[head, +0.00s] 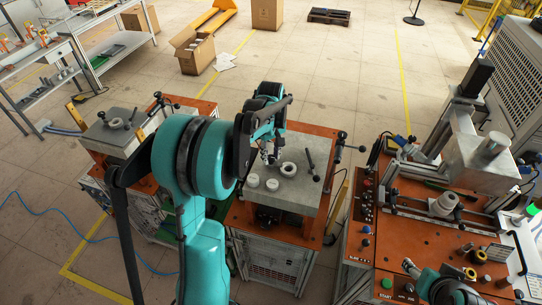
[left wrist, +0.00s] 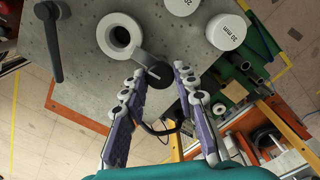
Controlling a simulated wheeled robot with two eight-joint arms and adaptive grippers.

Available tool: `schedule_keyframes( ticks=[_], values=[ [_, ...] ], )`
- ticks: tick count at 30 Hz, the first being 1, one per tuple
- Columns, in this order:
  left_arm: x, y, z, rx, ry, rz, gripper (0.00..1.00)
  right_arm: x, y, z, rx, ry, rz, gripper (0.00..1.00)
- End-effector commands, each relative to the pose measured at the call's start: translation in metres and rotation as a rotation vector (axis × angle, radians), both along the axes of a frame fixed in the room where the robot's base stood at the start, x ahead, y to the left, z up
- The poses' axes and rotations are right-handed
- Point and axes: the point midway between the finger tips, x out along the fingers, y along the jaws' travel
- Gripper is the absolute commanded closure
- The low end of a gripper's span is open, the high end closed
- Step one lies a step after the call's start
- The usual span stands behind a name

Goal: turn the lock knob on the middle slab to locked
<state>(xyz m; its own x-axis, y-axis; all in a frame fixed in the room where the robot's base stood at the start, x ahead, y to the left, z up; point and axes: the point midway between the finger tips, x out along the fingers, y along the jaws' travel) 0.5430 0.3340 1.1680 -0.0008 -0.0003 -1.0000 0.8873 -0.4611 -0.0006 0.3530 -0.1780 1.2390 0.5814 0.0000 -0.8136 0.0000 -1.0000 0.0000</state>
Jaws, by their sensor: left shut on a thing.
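The middle slab (head: 305,198) is a grey block top on an orange-topped cabinet. It also fills the upper part of the left wrist view (left wrist: 85,75). A grey tab reaches from the knob toward a white ring (left wrist: 119,35). Any lock marking is unreadable.
The white ring (head: 288,168) and two white cylinders (head: 252,181) lie on the slab; in the wrist view one reads 30 mm (left wrist: 225,32). A black lever handle (left wrist: 48,40) stands near the ring. The induction heater bench (head: 408,232) is at right.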

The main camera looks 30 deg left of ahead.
Motion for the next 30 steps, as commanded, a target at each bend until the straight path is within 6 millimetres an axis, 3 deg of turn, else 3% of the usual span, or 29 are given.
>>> schedule_keyframes(
  ticks=[22, 23, 24, 25, 30],
  values=[
    [0.0013, 0.001, 0.0013, 0.003, -0.004, -0.086, 1.0, 0.0, 0.0, -0.0026, 0.0, 0.0, 0.0, 0.43],
    [0.0014, 0.0011, 0.0013, 0.003, -0.004, -0.086, 0.67, 0.0, 0.0, -0.0026, 0.0, 0.0, 0.0, 0.43],
    [0.0013, 0.0009, 0.0012, 0.002, -0.003, -0.086, 0.56, 0.0, 0.0, -0.0026, 0.0, 0.0, 0.0, 0.43],
    [0.0012, 0.0008, 0.0012, 0.002, -0.003, -0.086, 0.51, 0.0, 0.0, -0.0026, 0.0, 0.0, 0.0, 0.43],
    [0.0008, 0.0006, 0.0007, 0.001, -0.002, -0.086, 0.51, 0.0, 0.0, -0.0027, 0.0, 0.0, 0.0, 0.43]
  ],
)
